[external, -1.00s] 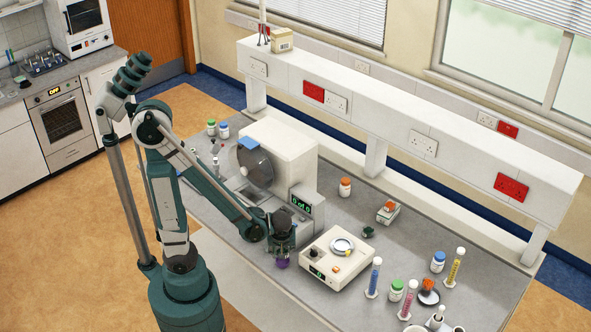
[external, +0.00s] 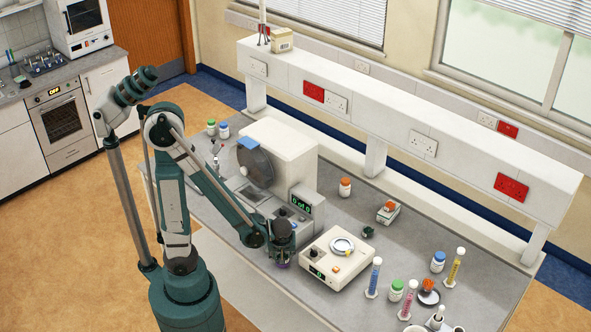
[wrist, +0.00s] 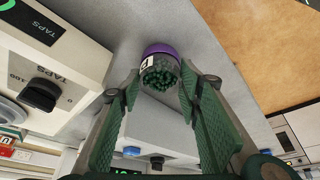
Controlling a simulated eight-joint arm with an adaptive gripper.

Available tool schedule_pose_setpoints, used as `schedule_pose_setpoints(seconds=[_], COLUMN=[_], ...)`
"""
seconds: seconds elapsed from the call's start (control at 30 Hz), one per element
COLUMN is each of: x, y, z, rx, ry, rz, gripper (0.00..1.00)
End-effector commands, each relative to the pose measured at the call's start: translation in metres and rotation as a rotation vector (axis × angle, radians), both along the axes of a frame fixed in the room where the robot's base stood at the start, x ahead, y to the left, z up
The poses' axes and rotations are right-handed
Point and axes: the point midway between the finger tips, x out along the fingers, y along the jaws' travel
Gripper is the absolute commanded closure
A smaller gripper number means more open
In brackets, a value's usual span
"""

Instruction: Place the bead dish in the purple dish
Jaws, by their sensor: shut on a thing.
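My gripper (wrist: 160,78) is shut on a small clear vessel of green beads (wrist: 158,77), which I take as the bead dish. It has a purple part (wrist: 160,50) at its far end and a white label on one side. In the external view my gripper (external: 282,258) points down at the bench's front edge, left of the balance, with a little purple showing beneath it. The beads are hidden there. I cannot make out a separate purple dish, nor tell whether the vessel touches the bench.
The balance (external: 323,277) stands close on the right, carrying a pale round dish (external: 342,246). A machine with a grey disc (external: 256,168) stands behind my arm. Bottles and cylinders (external: 376,277) fill the right. The bench's front edge is close.

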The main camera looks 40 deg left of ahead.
Motion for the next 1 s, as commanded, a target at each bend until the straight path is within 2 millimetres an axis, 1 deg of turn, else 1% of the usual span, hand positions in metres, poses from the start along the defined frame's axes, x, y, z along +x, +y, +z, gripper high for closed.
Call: schedule_pose_setpoints(seconds=[0.07, 0.1, 0.13, 0.63, 0.83, 1.0], x=[0.0, 0.0, 0.0, 0.0, -0.002, -0.005], y=[0.0, 0.0, 0.0, 0.0, -0.002, -0.005], z=[-0.003, -0.002, -0.001, 0.002, 0.01, 0.022], rx=[0.0, 0.0, 0.0, 0.0, 0.0, 0.0], ry=[0.0, 0.0, 0.0, 0.0, 0.0, 0.0], rz=[0.0, 0.0, 0.0, 0.0, -0.001, -0.001], gripper=[0.78, 0.6, 0.59, 0.59, 0.59, 0.59])
